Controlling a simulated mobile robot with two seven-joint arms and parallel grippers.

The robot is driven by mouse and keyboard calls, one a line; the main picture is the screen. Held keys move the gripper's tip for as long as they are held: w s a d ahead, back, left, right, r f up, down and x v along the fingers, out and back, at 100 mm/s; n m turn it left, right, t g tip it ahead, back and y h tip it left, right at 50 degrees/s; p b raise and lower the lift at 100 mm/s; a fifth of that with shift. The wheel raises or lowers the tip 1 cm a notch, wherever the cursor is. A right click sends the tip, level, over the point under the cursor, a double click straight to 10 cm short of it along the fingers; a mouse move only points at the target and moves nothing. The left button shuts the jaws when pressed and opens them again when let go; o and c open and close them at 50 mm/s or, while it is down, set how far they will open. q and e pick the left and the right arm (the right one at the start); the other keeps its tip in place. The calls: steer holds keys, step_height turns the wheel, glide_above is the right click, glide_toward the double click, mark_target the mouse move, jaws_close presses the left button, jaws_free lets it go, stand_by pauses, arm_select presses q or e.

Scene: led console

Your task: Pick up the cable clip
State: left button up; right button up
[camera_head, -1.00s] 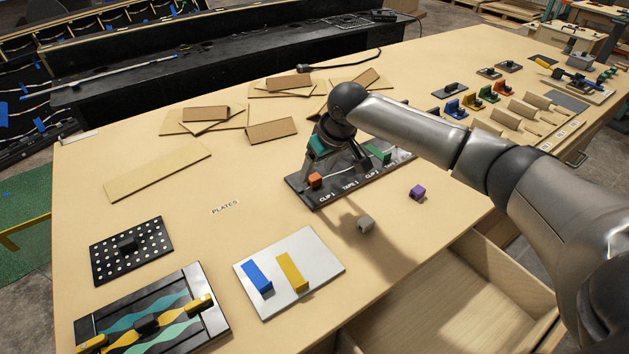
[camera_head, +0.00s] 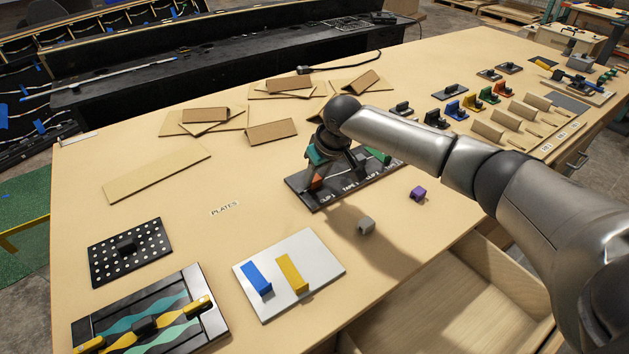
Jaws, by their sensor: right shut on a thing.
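A black tray (camera_head: 368,188) with labels such as "CLIP 1" and "TAPE 1" lies near the middle of the table. My right gripper (camera_head: 318,174) is low over the tray's left end, at the orange cable clip (camera_head: 317,184). It is shut on that clip, which looks tilted; the fingertips are partly hidden, and I cannot tell whether the clip is clear of the tray. A green piece (camera_head: 378,155) sits further right on the tray, partly behind my wrist. My left gripper is out of view.
A grey cube (camera_head: 366,226) and a purple cube (camera_head: 417,194) lie in front of the tray. A grey plate (camera_head: 322,268) with blue and yellow blocks is at front left. Brown plates (camera_head: 272,131) lie behind. An open drawer (camera_head: 450,300) is below the front edge.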

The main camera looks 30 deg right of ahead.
jaws_close()
steer(key=shift+r, duration=0.1)
step_height(320, 180, up, 19)
steer(key=p, duration=0.2)
step_height(320, 180, up, 5)
steer(key=p, duration=0.6)
glide_above(316, 179)
stand_by(0.4)
